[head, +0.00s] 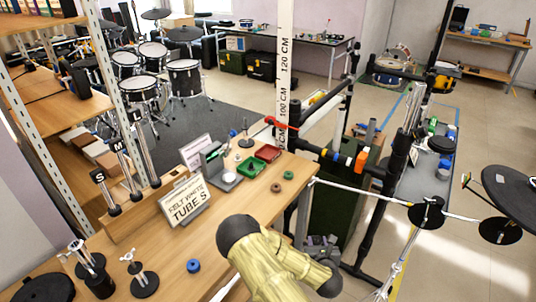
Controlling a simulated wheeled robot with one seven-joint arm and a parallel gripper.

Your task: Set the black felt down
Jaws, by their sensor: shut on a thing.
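My yellow arm with black joints reaches over the front of the wooden bench (225,210). My gripper does not show in the head view. I cannot make out the black felt; it may be hidden by my arm or out of frame. A blue felt ring (193,265) lies on the bench left of my arm. A brown ring (276,188) and a green ring (289,174) lie near the bench's right edge.
A green tray (251,168) and a red tray (267,152) sit at the bench's far right. Black-based metal stands (143,282) crowd the front left. Bare bench lies between the sign and the brown ring. A black and metal frame stands beyond the right edge.

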